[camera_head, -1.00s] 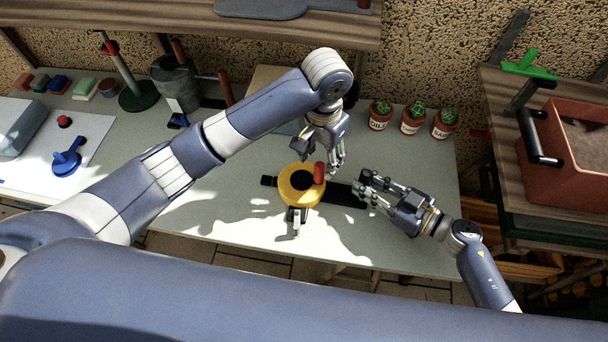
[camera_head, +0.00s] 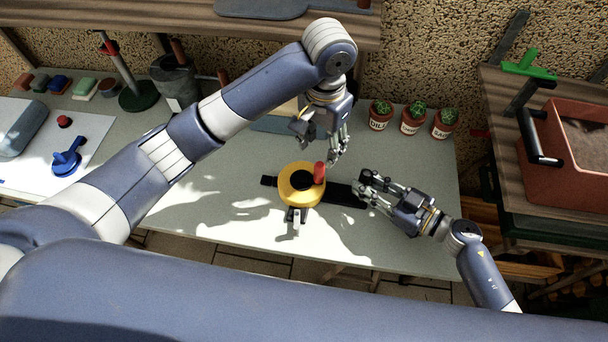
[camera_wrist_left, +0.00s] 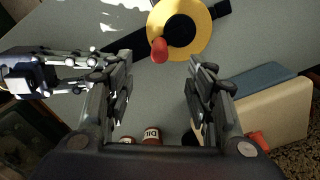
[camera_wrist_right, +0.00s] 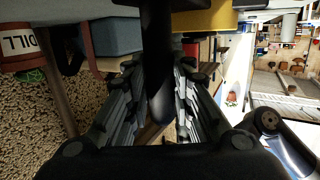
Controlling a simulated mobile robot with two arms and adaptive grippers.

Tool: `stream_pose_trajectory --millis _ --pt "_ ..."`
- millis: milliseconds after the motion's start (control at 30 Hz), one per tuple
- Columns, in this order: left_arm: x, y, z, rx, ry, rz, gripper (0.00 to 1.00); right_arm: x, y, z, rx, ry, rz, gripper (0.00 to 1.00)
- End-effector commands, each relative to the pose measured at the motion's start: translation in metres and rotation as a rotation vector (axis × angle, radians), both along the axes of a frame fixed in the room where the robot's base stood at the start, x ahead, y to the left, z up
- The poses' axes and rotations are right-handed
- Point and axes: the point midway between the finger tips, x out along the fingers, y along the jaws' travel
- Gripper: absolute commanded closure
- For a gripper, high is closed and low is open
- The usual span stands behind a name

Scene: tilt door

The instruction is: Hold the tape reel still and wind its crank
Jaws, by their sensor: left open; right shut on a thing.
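The yellow tape reel (camera_head: 296,193) with a black hub lies on the table, with a red crank knob (camera_head: 319,172) standing at its upper right. A black bar (camera_head: 340,194) runs out from the reel to the right. My right gripper (camera_head: 364,190) is shut on the bar's right end; the bar (camera_wrist_right: 157,60) also shows between its fingers in the right wrist view. My left gripper (camera_head: 334,155) is open and empty, just above and beyond the red knob. In the left wrist view the knob (camera_wrist_left: 159,50) lies ahead of the open fingers (camera_wrist_left: 160,85), apart from them.
Several potted herbs (camera_head: 411,121) stand at the table's back right. A blue crank piece (camera_head: 67,158) and a red button (camera_head: 63,121) are at the left. A planter box (camera_head: 566,155) stands at the far right. The table (camera_head: 225,225) left of the reel is clear.

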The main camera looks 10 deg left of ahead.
Motion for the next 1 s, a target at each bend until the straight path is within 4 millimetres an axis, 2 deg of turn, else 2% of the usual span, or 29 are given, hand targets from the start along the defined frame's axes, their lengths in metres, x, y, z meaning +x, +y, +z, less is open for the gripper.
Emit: stream_pose_trajectory --millis 33,300,500,700,1000 --pt "0.001 0.001 0.011 0.002 -0.006 -0.001 0.50 0.000 -0.001 -0.001 -0.003 0.001 -0.001 1.00" --pt "0.001 0.001 0.059 0.003 -0.006 -0.001 0.50 0.000 -0.001 -0.001 -0.002 0.001 -0.002 1.00" --pt "0.001 0.001 0.088 0.002 -0.005 0.000 0.50 0.000 -0.001 -0.001 -0.002 0.001 -0.002 1.00" --pt "0.000 0.000 0.101 0.001 -0.002 0.001 0.50 0.000 -0.001 -0.001 -0.002 0.001 -0.001 1.00" --pt "-0.001 0.000 0.102 0.001 -0.001 0.000 0.50 0.000 -0.001 -0.001 -0.002 0.001 -0.001 1.00"
